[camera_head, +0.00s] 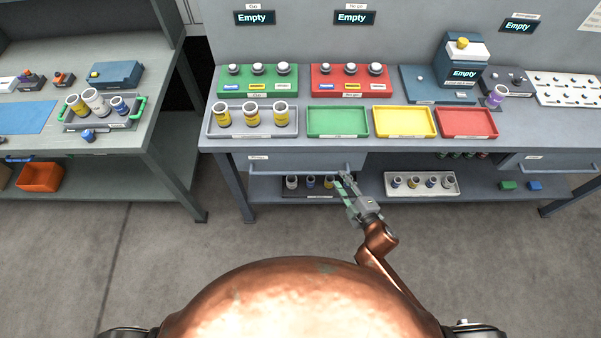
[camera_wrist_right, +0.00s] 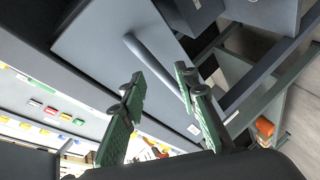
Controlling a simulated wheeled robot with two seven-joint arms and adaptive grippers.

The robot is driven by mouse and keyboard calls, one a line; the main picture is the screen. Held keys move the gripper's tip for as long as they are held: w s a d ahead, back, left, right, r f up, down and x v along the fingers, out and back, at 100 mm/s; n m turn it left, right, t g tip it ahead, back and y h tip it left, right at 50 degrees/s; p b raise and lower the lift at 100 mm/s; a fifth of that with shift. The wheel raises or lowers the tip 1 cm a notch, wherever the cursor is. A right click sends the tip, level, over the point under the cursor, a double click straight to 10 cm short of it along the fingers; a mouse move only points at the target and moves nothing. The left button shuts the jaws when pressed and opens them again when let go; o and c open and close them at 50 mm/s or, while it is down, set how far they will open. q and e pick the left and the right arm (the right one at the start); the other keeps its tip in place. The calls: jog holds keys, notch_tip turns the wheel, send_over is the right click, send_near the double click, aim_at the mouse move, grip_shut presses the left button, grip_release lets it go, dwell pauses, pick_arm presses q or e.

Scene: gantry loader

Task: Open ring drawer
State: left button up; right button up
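The drawer under the near workbench, which I take to be the ring drawer (camera_head: 320,160), looks closed. Its small label is too small to read. Its long bar handle (camera_head: 290,173) runs along the front. In the right wrist view the grey drawer front (camera_wrist_right: 100,45) and the bar handle (camera_wrist_right: 150,62) show ahead of the fingers. My right gripper (camera_head: 343,182) is at the right end of the handle. In the wrist view its green-padded fingers (camera_wrist_right: 160,95) stand apart with nothing held, and the bar lies between and beyond their tips. My left gripper is out of view.
A second drawer (camera_head: 560,160) is at the right of the bench. A lower shelf holds a dark ring tray (camera_head: 305,194) and a white tray (camera_head: 422,195). Green (camera_head: 338,122), yellow (camera_head: 404,122) and red (camera_head: 466,123) trays stand on the bench top. The floor before the bench is clear.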

aim_at(300, 172)
jog(key=w+a+n+y, duration=0.1)
jog(key=a+n+y, duration=0.1)
jog(key=a, duration=0.3)
jog(key=w+a+n+g+y, duration=0.1)
jog(key=w+a+n+y, duration=0.1)
jog(key=a+n, duration=0.1)
jog(key=w+a+f+n+g+y+b, duration=0.1)
jog(key=a+n+y, duration=0.1)
jog(key=a, duration=0.4)
jog(key=shift+w+a+f+n, duration=0.1)
jog(key=shift+w+a+n, duration=0.15)
jog(key=shift+n, duration=0.45)
jog(key=shift+c, duration=0.4)
grip_shut()
